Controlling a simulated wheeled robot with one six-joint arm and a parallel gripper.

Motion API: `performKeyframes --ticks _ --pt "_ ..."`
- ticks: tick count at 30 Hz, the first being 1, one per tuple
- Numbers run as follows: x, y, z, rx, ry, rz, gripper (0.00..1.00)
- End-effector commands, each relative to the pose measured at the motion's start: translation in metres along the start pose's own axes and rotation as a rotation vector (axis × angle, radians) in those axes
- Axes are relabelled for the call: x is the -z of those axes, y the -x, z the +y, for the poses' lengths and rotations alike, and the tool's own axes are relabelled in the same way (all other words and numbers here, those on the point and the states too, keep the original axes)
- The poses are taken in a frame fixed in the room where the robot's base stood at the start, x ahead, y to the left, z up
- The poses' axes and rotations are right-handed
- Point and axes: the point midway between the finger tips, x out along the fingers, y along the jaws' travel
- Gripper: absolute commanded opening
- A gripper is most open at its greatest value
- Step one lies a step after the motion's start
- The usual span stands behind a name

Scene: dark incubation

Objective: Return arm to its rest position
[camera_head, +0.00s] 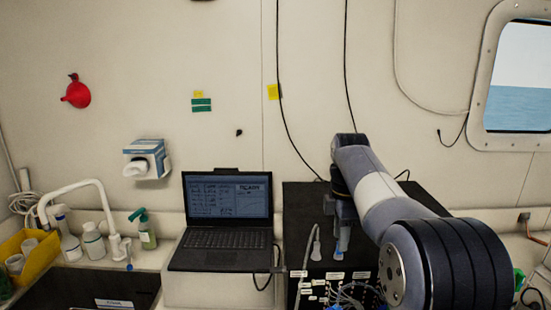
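My arm reaches in from the lower right of the head view, with its large dark joint close to the camera. It extends away over a black box (303,205) with labels and cables on its front. My gripper (342,246) hangs down at the far end of the arm, in front of the black box. Its fingertips are small and partly merge with the dark box, so I cannot tell how far apart they are. I see no held object clearly.
An open laptop (225,240) stands left of the box. A sink (75,290) with a white faucet (85,190), bottles (92,242) and a yellow bin (40,262) are at the left. A tissue box (147,158) and red funnel (76,93) are on the wall.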

Motion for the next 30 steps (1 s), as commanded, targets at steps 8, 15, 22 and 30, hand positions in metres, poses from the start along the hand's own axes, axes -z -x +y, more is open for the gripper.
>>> performKeyframes --ticks 8,15,22,30 --pt "0.0 0.036 0.0 0.001 0.0 0.0 0.37" --pt "0.0 0.046 0.0 0.002 0.0 0.0 0.37" --pt "0.0 0.046 0.0 0.002 0.0 0.0 0.37" --pt "0.0 0.038 -0.003 -0.002 -0.016 -0.008 0.37"
